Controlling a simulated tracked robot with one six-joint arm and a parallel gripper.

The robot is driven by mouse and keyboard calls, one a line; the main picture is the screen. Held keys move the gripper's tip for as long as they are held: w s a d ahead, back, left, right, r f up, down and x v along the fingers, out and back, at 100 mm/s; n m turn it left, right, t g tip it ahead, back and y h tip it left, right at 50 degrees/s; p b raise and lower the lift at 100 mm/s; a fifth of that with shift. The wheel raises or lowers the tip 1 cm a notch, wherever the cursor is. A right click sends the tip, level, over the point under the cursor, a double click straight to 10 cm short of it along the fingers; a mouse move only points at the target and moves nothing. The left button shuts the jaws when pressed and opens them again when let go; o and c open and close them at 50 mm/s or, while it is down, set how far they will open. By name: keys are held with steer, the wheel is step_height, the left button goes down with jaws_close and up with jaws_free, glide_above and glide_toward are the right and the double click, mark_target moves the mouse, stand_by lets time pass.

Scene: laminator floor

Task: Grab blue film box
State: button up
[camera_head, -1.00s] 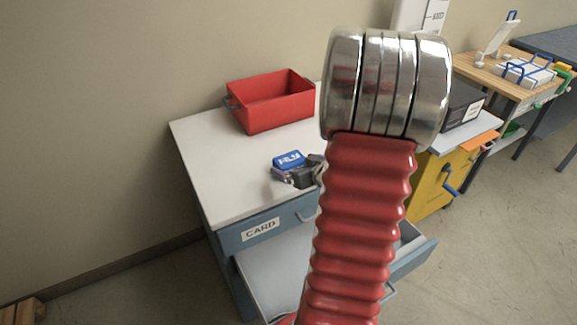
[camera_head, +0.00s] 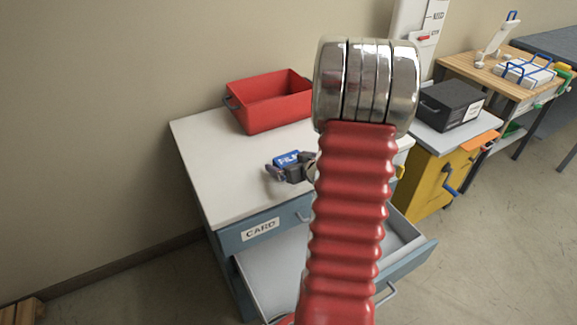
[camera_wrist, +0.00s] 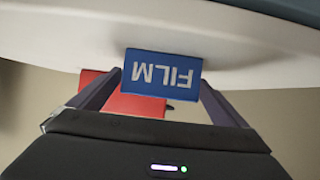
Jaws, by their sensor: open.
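The blue film box (camera_head: 288,158), lettered FILM, is on the white top of the cabinet (camera_head: 215,180) in the head view. My gripper (camera_head: 289,172) is low over the cabinet top at the box, with its dark fingers around it. In the wrist view the box (camera_wrist: 162,74) appears with its lettering upside down, between the two fingertips of my gripper (camera_wrist: 160,82). The gripper is open, one finger on each side of the box. I cannot tell whether either finger touches it. My red arm hides the cabinet top to the right.
A red open bin (camera_head: 270,103) stands behind the box on the cabinet. A drawer below, under the CARD label (camera_head: 261,230), is pulled out. A black case (camera_head: 450,104) sits on a yellow cabinet (camera_head: 425,185) to the right. The cabinet top's left part is clear.

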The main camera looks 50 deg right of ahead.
steer(key=shift+c, duration=0.6)
steer(key=c, duration=1.2)
